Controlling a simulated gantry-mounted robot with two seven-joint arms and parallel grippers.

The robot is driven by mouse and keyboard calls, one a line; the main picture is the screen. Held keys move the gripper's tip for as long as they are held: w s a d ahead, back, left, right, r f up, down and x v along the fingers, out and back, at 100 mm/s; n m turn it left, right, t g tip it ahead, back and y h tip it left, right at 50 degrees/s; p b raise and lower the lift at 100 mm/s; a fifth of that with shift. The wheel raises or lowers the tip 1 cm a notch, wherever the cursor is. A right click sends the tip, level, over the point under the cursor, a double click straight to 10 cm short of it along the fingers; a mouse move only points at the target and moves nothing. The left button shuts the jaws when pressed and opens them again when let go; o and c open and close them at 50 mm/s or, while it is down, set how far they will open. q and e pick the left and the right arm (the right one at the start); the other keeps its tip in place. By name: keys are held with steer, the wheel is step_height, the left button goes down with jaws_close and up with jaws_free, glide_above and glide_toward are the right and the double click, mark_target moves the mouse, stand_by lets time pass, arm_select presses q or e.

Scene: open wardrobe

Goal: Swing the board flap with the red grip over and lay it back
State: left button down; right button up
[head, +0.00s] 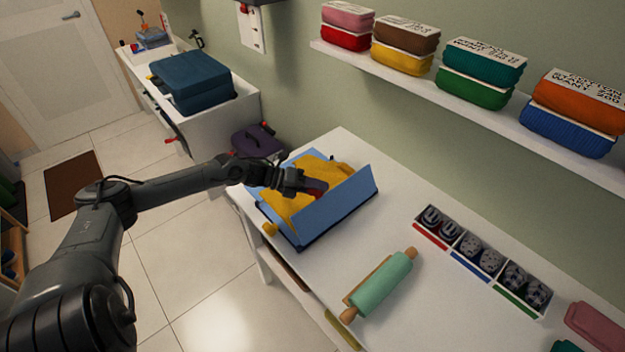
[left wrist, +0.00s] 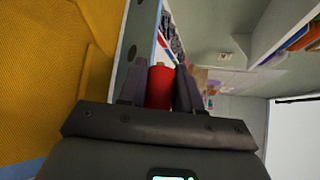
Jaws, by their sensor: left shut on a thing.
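The blue folding board (head: 287,238) lies on the white table with a yellow cloth (head: 297,203) spread on it. One blue flap (head: 345,202) stands raised and tilted along the board's right side. My left gripper (head: 316,188) is at the top edge of this flap, shut on the red grip (head: 321,190). In the left wrist view the red grip (left wrist: 159,87) sits between the two dark fingers, with the yellow cloth (left wrist: 45,70) to the left. The gripper partly hides the grip in the head view. My right gripper is not in view.
A green rolling pin (head: 381,285) lies on the white table (head: 405,220) in front of the board. A divided tray (head: 480,258) of rolled dark items is to the right. A shelf (head: 470,112) with folded cloths runs along the wall above.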

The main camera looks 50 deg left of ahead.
arm_select(q)
steer(key=shift+w+d+r+m+g+y+p, duration=0.1)
steer(key=shift+d+r+m+g+y+p, duration=0.3)
steer(key=shift+d+r+p, duration=0.4)
steer(key=shift+d, duration=0.65)
steer(key=shift+w+d+r+p, duration=0.1)
steer(key=shift+d+p, duration=0.25)
steer(key=shift+d, duration=0.5)
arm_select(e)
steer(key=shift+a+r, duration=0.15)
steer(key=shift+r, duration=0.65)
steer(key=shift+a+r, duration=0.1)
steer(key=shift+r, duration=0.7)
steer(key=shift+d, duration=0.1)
